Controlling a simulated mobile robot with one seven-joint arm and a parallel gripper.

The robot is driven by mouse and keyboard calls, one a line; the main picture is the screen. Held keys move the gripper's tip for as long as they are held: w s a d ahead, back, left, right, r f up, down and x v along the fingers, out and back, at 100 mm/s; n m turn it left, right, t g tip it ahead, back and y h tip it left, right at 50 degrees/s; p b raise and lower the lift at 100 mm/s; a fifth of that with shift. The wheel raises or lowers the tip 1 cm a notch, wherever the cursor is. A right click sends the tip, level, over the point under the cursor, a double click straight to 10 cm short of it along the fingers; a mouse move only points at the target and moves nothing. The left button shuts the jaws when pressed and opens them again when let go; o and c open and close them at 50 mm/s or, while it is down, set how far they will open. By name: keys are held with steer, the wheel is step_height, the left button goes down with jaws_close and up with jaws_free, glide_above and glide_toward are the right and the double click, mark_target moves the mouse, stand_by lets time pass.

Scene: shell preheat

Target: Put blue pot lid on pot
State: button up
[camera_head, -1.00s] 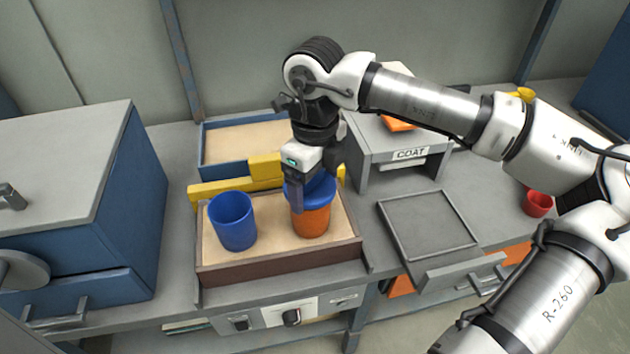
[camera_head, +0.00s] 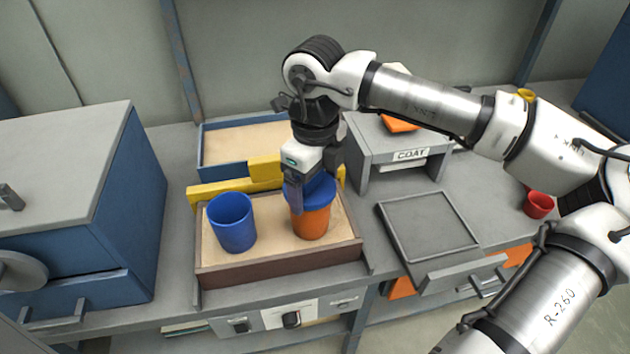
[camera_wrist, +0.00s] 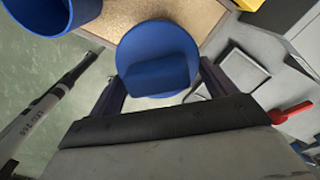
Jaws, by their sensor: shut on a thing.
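The blue lid (camera_head: 322,190) is a round disc with a block handle; it also shows in the wrist view (camera_wrist: 158,50). My gripper (camera_head: 310,190) is shut on the lid's handle, with one finger on each side (camera_wrist: 160,92). The lid is at the mouth of an orange pot (camera_head: 311,223), covering its top from the head view. I cannot tell whether it is fully seated. The orange pot stands upright in a sand-filled tray (camera_head: 280,272). A blue pot (camera_head: 233,224) stands open to its left, also at the wrist view's upper left (camera_wrist: 50,15).
A yellow barrier (camera_head: 222,189) runs behind the tray. A grey stand marked COAT (camera_head: 400,160) is at the back right. A flat grey tray (camera_head: 428,226) and a red cup (camera_head: 538,205) are to the right. A blue cabinet (camera_head: 135,215) stands at the left.

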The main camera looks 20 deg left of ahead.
steer(key=shift+f+b, duration=0.6)
steer(key=o, duration=0.7)
steer(key=shift+r+p, duration=3.25)
steer(key=shift+r, duration=2.3)
steer(key=shift+s+f, duration=0.1)
